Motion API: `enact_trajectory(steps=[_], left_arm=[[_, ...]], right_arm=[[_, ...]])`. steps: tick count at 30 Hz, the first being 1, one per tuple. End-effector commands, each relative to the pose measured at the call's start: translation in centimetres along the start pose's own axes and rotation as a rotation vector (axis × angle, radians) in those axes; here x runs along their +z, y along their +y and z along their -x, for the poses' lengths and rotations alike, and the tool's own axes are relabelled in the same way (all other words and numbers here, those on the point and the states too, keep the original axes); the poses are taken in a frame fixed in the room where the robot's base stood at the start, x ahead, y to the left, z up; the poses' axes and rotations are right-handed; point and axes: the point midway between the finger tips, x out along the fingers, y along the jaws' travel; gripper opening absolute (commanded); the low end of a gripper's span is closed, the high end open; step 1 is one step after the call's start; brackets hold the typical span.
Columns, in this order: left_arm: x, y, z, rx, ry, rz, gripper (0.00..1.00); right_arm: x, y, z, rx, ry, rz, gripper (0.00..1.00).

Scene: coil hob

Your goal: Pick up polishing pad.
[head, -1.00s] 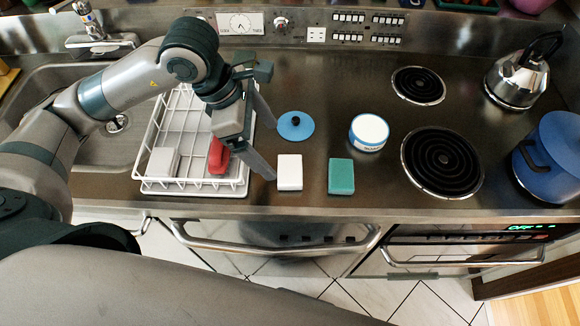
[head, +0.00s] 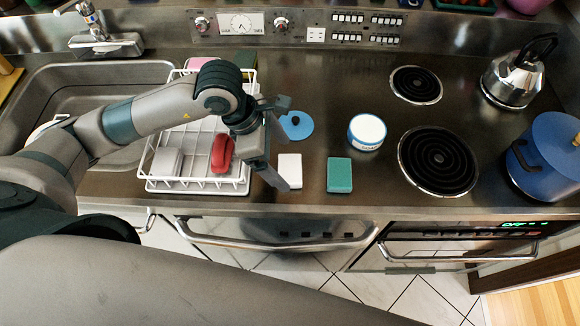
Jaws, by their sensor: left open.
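A round blue disc with a black knob (head: 305,127), which looks like the polishing pad, lies flat on the steel counter. Its left side is partly hidden by my left gripper. A white block (head: 292,162) and a green block (head: 340,176) lie nearer the front edge; I cannot rule out that one of these is the pad. My left gripper (head: 288,166) is open and empty, pointing down. One finger is beside the disc and the other overlaps the white block in view; I cannot tell whether either touches. My right gripper is not in view.
A white wire rack (head: 197,186) with a red item (head: 222,154) and a grey block (head: 167,162) stands left. A blue-white tub (head: 366,132), coil burners (head: 438,161), a kettle (head: 516,77) and a blue pot (head: 545,155) are right.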

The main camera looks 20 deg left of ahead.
Motion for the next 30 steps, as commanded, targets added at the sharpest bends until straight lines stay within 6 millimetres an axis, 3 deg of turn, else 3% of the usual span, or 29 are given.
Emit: enact_trajectory(steps=[4, 12, 26, 30], left_arm=[[0.0, 0.0, -1.3, -0.004, 0.002, 0.003, 0.88], [-0.1, 0.1, -3.8, -0.001, 0.0, 0.0, 0.88], [-0.1, 0.1, -3.9, 0.0, 0.0, -0.001, 0.88], [-0.1, 0.1, -3.9, 0.0, 0.0, 0.0, 0.55]], right_arm=[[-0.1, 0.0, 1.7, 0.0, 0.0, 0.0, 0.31], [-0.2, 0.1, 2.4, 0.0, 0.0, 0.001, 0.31], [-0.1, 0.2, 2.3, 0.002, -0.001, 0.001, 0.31], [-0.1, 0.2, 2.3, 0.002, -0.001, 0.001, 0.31]])
